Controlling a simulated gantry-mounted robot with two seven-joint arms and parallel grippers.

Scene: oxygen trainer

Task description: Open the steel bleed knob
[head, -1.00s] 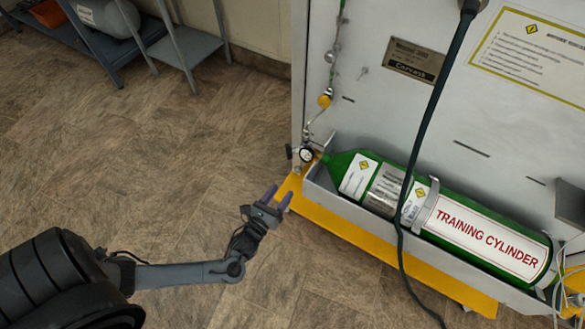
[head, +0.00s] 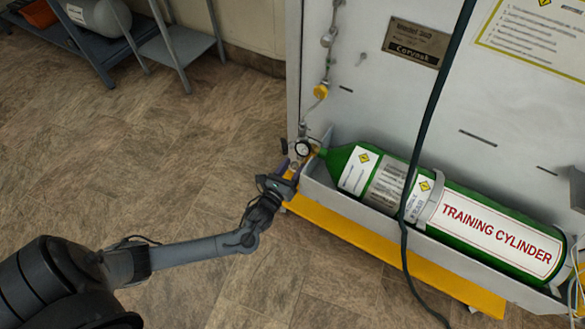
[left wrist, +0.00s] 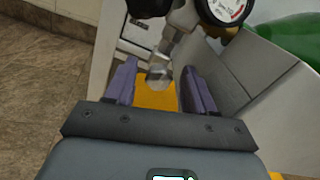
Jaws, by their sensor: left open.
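The small steel bleed knob (left wrist: 158,74) shows in the left wrist view, at the lower end of a metal fitting below the gauge. My left gripper (left wrist: 160,88) is open, with its two purple-grey fingers on either side of the knob. Gaps show between each finger and the knob, so the fingers look apart from it. In the head view my left gripper (head: 288,171) is at the valve end of the green training cylinder (head: 400,195); the knob is too small or hidden to make out there. My right gripper is not in view.
A round pressure gauge (left wrist: 226,8) and a black part (left wrist: 149,6) sit just above the knob. The grey cylinder tray (left wrist: 238,68) is close on the right. A dark hose (head: 428,125) hangs before the panel.

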